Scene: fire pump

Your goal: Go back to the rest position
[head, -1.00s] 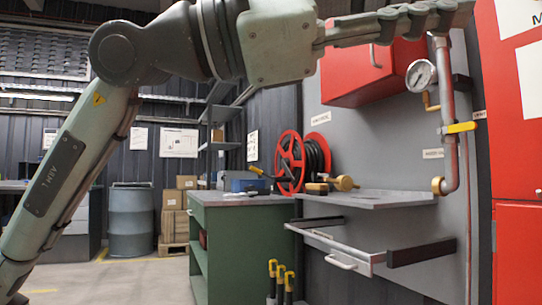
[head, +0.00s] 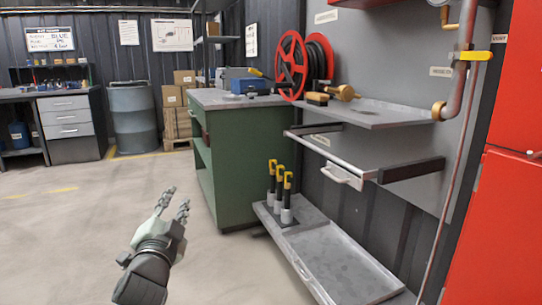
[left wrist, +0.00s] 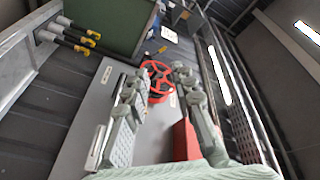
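My left gripper (head: 177,197) is low in the head view, over bare floor and left of the green cabinet (head: 240,172). Its two fingers point up and away in the picture. In the left wrist view its fingers (left wrist: 160,74) stand apart with nothing held between them. My right gripper shows in neither view now.
A grey shelf (head: 372,116) with a brass nozzle (head: 342,92) and an extended drawer frame with a handle (head: 345,178) project at right. Below, yellow-topped tools (head: 287,195) stand by a grey tray (head: 330,262). A red hose reel (head: 291,65) is behind. Floor at left is clear.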

